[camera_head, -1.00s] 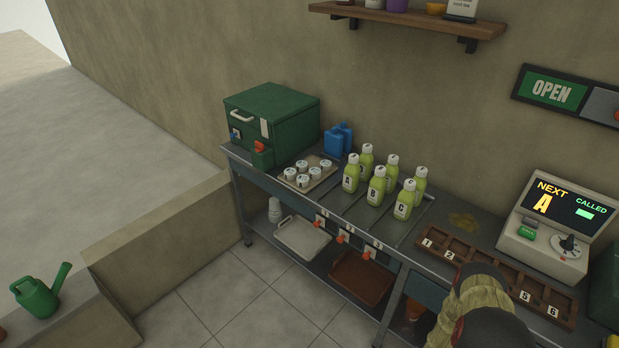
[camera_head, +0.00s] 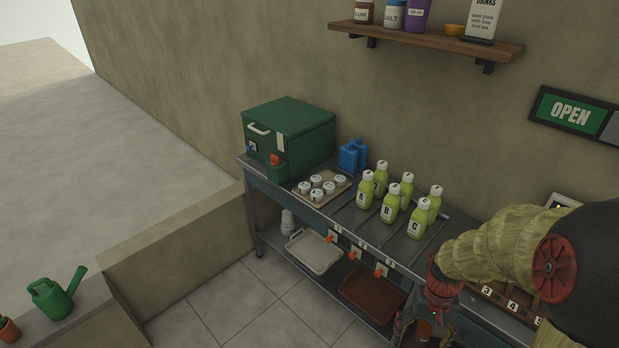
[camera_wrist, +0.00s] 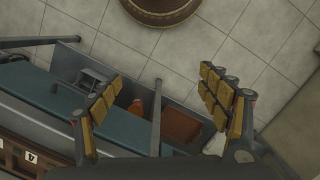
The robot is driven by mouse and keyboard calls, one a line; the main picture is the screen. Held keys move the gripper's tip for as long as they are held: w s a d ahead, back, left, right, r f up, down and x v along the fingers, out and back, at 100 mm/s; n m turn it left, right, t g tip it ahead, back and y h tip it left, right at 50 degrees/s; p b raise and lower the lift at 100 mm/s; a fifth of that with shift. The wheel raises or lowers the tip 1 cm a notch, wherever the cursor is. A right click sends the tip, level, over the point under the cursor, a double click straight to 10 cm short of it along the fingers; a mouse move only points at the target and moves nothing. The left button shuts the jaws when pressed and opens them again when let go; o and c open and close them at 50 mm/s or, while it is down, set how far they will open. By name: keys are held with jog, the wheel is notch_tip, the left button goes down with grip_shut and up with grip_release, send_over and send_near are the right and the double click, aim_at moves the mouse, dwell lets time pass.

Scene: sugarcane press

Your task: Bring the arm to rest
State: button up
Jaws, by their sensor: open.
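My gripper (camera_wrist: 165,108) is open and empty in the wrist view, its two padded fingers spread apart. It points down past the front edge of the counter (camera_wrist: 45,92), above the lower shelf and the tiled floor. In the head view my arm comes in from the right, and the gripper (camera_head: 425,325) hangs at the counter's front, right of the bottles. Its fingertips are partly cut off at the picture's bottom there.
Several green bottles (camera_head: 388,212) stand on the counter beside a tray of cups (camera_head: 312,197) and a green box (camera_head: 290,135). A numbered wooden rack (camera_head: 490,291) lies partly behind my arm. A brown tray (camera_head: 368,292) and a white tray (camera_head: 315,250) rest below. A round brown pot (camera_wrist: 160,10) stands on the floor.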

jog(key=s+a+r+n+t, duration=0.1)
jog(key=a+r, duration=0.3)
jog(key=r, duration=0.4)
jog(key=s+a+r+n+t, duration=0.1)
jog(key=s+a+r+t, duration=0.2)
jog(key=r, duration=0.6)
jog(key=s+a+r+n+t+p, duration=0.1)
jog(key=s+a+r+t, duration=0.1)
jog(key=a+r, duration=0.3)
notch_tip(320, 180, up, 4)
jog(key=shift+a+r+n+t, duration=0.15)
jog(key=shift+n+t, duration=0.15)
jog(key=shift+t, duration=0.2)
jog(key=shift+c, duration=0.2)
